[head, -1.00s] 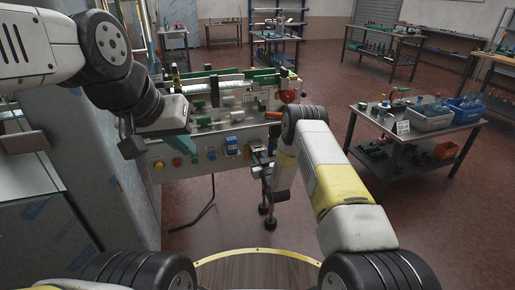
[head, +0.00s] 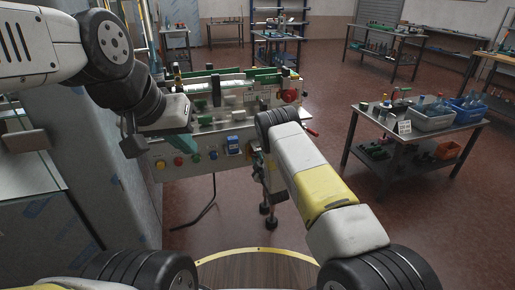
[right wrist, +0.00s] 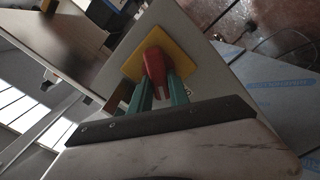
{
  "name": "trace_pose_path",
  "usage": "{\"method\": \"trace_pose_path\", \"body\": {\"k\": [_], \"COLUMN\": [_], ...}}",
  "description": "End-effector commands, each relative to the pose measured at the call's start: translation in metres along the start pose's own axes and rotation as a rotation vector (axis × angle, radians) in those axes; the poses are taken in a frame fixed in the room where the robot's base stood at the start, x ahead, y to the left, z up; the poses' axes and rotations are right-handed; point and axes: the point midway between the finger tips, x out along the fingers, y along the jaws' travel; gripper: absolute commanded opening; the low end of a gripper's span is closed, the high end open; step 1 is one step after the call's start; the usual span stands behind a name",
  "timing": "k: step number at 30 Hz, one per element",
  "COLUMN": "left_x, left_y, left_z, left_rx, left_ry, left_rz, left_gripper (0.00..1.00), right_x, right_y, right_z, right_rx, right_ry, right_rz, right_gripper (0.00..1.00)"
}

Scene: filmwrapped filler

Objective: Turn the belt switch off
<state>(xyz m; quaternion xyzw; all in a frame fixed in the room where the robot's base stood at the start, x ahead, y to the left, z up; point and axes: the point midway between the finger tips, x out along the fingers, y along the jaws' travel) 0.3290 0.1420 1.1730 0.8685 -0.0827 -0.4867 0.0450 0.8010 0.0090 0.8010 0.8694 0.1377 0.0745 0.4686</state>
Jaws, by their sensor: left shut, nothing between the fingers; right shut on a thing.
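The belt switch is a red knob (right wrist: 154,64) on a yellow square plate (right wrist: 133,62), on a grey panel in the right wrist view. My right gripper (right wrist: 158,82) has its green fingers on either side of the knob and is shut on it. The knob points nearly up and down in that picture. In the head view my right arm's wrist hides the knob and these fingers. My left gripper (head: 187,147) is shut and empty, in front of the machine's left part.
The wrapping machine's front panel (head: 205,165) carries yellow, red, green and blue buttons. The floor between is clear.

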Motion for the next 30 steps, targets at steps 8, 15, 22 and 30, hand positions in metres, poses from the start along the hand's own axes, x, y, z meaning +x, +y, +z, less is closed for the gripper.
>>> {"method": "trace_pose_path", "body": {"k": [8, 15, 22, 30], "left_x": [0.0000, 0.0000, 0.0000, 0.0000], "left_y": [0.0000, 0.0000, 0.0000, 0.0000], "left_z": [0.0000, 0.0000, 0.0000, 0.0000], "left_rx": [0.000, 0.000, 0.000, 0.000], "left_ry": [0.000, 0.000, 0.000, 0.000], "left_rz": [0.000, 0.000, 0.000, 0.000], "left_gripper": [0.00, 0.00, 0.00, 0.00], "right_x": [-0.0006, -0.0008, -0.0007, -0.0010], "right_y": [-0.0045, -0.0065, -0.0072, -0.0076], "right_z": [0.0002, 0.0012, 0.0018, 0.0030], "right_rx": [-0.255, -0.434, -0.541, -0.593], "right_ry": [0.001, 0.000, 0.000, -0.002], "right_rz": [-0.003, -0.003, -0.003, -0.003], "right_gripper": [0.00, 0.00, 0.00, 0.00]}}
